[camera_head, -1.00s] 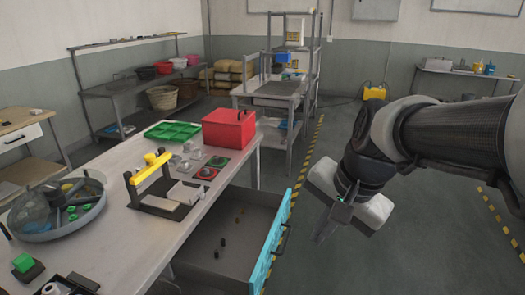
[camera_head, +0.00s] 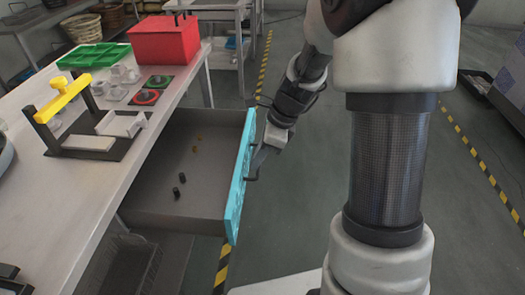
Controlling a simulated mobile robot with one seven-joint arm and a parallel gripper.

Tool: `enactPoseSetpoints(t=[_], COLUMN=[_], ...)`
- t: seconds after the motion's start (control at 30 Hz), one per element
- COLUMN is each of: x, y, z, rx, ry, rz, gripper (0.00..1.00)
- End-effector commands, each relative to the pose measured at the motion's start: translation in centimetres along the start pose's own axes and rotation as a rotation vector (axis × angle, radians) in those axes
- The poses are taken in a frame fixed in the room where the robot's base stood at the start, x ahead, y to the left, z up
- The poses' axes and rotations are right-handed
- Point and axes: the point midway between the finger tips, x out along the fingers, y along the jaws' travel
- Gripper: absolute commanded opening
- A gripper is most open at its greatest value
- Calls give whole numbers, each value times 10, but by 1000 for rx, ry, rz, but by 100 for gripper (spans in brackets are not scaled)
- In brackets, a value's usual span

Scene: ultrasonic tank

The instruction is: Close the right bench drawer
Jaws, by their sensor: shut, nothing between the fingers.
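The right bench drawer (camera_head: 200,213) stands pulled out from under the workbench (camera_head: 100,175). Its front panel (camera_head: 240,185) is turquoise, with a dark handle (camera_head: 257,160) on the outer face. My gripper (camera_head: 256,173) is at the outer side of the front panel, by the handle. The fingers are small and dark here, and I cannot tell whether they touch the handle or the panel. Nothing shows held in them.
On the bench stand a red box (camera_head: 165,40), a green tray (camera_head: 95,56) and a yellow-handled fixture (camera_head: 85,145). A dark slotted bin (camera_head: 130,265) shows below the drawer. The floor right of the drawer is clear apart from my arm.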

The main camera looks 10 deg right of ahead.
Motion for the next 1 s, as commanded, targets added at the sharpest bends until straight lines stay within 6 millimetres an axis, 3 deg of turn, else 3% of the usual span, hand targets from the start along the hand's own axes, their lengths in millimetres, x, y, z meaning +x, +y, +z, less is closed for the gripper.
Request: enactPoseSetpoints(t=[0.03, 0.2, 0.7, 0.87, 1.0], x=[11, 25, 28, 30, 38], y=[1, 0, 0, 1, 2], z=[-1, 0, 2, 14, 36], rx=[0, -1, -2, -4, -6], ry=[1, 1, 1, 0, 1], rz=[3, 1, 1, 1, 4], gripper=[0, 0, 0, 0, 0])
